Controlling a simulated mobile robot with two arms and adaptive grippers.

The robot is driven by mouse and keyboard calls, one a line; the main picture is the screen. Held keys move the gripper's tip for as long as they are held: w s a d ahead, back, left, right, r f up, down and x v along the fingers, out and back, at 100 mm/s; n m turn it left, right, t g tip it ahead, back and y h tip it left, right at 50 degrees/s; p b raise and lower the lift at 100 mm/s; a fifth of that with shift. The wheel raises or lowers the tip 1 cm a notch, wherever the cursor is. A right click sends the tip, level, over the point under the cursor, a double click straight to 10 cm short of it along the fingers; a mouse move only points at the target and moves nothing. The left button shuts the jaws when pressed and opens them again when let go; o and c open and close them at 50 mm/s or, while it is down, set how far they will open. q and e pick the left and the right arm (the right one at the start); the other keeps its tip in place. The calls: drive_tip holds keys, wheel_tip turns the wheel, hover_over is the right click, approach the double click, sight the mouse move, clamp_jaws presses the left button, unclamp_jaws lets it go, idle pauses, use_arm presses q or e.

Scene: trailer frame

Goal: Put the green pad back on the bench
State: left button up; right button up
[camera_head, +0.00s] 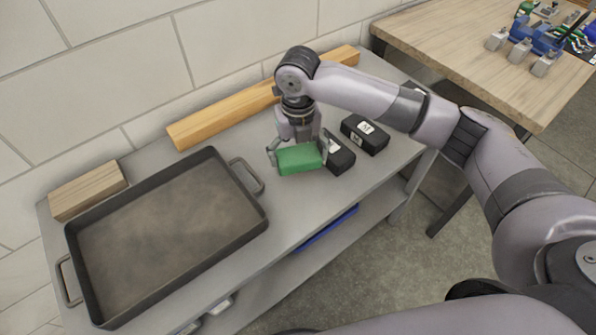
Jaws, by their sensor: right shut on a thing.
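The green pad (299,159) is a small green block at the middle of the grey bench (287,209). My right gripper (297,152) points down over it and is shut on it, with a finger at each end. I cannot tell whether the pad touches the bench top or hangs just above it. My left gripper is not in view.
A dark tray (262,217) with side handles fills the bench's left part. Two black blocks (364,134) (341,155) lie right of the pad. A long wooden beam (222,112) and a wooden block (88,190) lie along the wall. A wooden table (450,50) stands at right.

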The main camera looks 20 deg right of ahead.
sight(298, 154)
drive_tip(key=shift+f, duration=3.8)
drive_tip(key=o, duration=1)
drive_tip(key=shift+f, duration=0.15)
drive_tip(key=shift+o, duration=0.2)
wheel_tip(298, 154, up, 12)
drive_tip(key=shift+r+b, duration=0.2)
drive_tip(key=shift+b, duration=0.25)
drive_tip(key=shift+f, duration=0.1)
